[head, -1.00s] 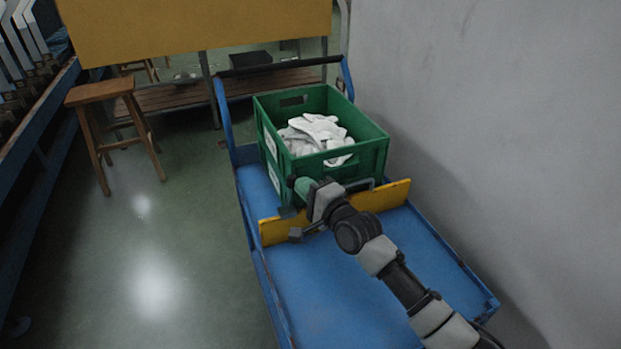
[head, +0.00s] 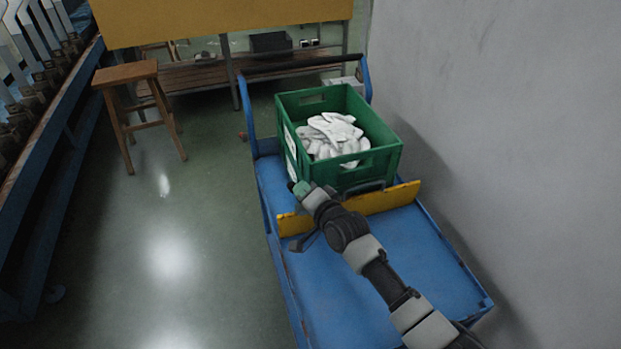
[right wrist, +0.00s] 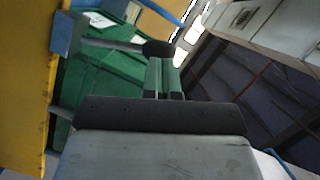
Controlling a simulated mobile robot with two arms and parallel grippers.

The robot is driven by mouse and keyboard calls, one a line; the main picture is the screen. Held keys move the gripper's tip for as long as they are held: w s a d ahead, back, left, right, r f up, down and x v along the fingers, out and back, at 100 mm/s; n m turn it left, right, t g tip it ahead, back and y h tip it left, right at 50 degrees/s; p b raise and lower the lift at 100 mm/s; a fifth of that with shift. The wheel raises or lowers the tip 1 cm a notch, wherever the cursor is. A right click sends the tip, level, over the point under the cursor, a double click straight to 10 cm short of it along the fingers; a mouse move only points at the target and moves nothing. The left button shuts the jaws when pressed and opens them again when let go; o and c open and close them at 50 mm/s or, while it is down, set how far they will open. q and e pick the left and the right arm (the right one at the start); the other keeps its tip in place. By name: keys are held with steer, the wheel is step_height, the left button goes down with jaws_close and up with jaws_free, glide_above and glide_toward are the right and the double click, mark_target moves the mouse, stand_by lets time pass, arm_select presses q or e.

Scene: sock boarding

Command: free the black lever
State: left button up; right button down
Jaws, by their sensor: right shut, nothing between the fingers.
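My right gripper (head: 298,188) is at the left end of the yellow board (head: 392,199), near the green crate's front left corner. In the right wrist view its two green fingers (right wrist: 163,62) are together, with nothing between them. A lever with a black knob (right wrist: 157,48) and a grey rod stands out from a blue block (right wrist: 66,34) by the yellow board. The knob is just beyond the fingertips. I cannot tell whether they touch. My left gripper is not in view.
The green crate (head: 384,163) holds white gloves or socks (head: 334,133) on the blue cart (head: 340,290), behind the board. A grey wall (head: 500,130) is close on the right. A wooden stool (head: 125,73) stands at left. The floor between is clear.

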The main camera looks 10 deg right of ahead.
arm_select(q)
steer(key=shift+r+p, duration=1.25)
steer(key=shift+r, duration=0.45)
arm_select(e)
steer(key=shift+s+a+f+n+h, duration=0.15)
steer(key=shift+a+n+h, duration=0.1)
steer(key=shift+a+n, duration=0.3)
steer(key=shift+s+a+f+n+h, duration=0.1)
steer(key=shift+a+n+h, duration=0.15)
steer(key=shift+a+n, duration=0.3)
steer(key=shift+d, duration=0.1)
